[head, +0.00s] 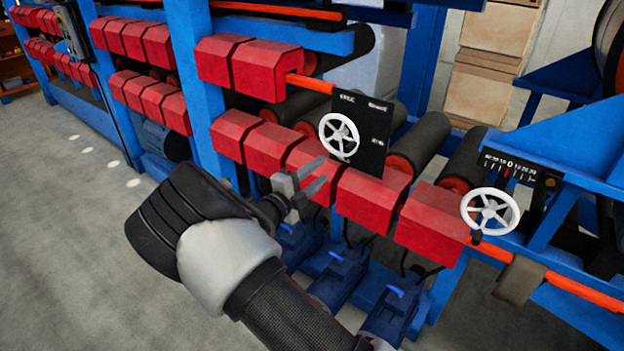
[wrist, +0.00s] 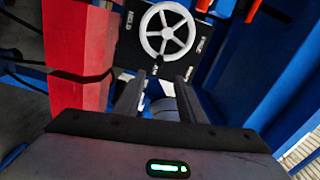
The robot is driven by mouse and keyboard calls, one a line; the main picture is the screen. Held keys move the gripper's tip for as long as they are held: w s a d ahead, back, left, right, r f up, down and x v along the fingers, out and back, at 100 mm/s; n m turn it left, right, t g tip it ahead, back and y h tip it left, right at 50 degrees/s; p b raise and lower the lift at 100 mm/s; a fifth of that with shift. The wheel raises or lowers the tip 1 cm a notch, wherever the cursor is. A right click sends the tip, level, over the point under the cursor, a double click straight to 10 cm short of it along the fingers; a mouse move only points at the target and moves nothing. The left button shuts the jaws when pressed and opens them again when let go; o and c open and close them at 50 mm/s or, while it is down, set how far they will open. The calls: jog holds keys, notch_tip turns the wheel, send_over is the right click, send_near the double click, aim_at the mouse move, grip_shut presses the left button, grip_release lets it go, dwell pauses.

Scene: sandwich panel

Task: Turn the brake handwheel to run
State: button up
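A white spoked handwheel (head: 340,136) is mounted on a black panel (head: 374,122) above the red guards. The panel carries small white lettering that I cannot read surely in the head view. In the wrist view the handwheel (wrist: 166,32) is at top centre, on the black panel (wrist: 138,50), with white words around it, one looking like HOLD. My gripper (head: 323,173) is in front of the red guards, below and left of the wheel in the head view. Its fingers (wrist: 158,95) are apart with nothing between them, and they do not touch the wheel.
A second white handwheel (head: 489,211) is at right, below a numbered scale (head: 508,166). Red guards (head: 372,199) line the blue frame (head: 194,70), with dark rollers (head: 424,140) behind. Blue motors (head: 338,275) sit below. Grey floor at left is open.

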jog(key=v, duration=0.2)
jog(key=shift+s+a, duration=0.15)
jog(key=shift+s, duration=0.05)
jog(key=s+d+r+m+g, duration=0.3)
jog(key=s+d+m+g, duration=0.15)
jog(key=d+m, duration=0.3)
jog(key=s+d+r+m+g+y, duration=0.1)
jog(key=s+d+r+m+g, duration=0.15)
jog(key=s+d+m, duration=0.5)
jog(key=s+d+r+m+g, duration=0.2)
jog(key=d+m+g, duration=0.3)
jog(key=m, duration=0.4)
jog(key=s+r+m+t+y, duration=0.1)
jog(key=s+r+m+y, duration=0.3)
jog(key=s+m, duration=0.6)
jog(key=s+a+r+m+t+y, duration=0.1)
jog(key=s+r+m+y, duration=0.3)
jog(key=s+m, duration=0.7)
jog(key=shift+s+a+r+m+t+y, duration=0.35)
jog(key=shift+r+m, duration=0.4)
jog(key=shift+m, duration=1.25)
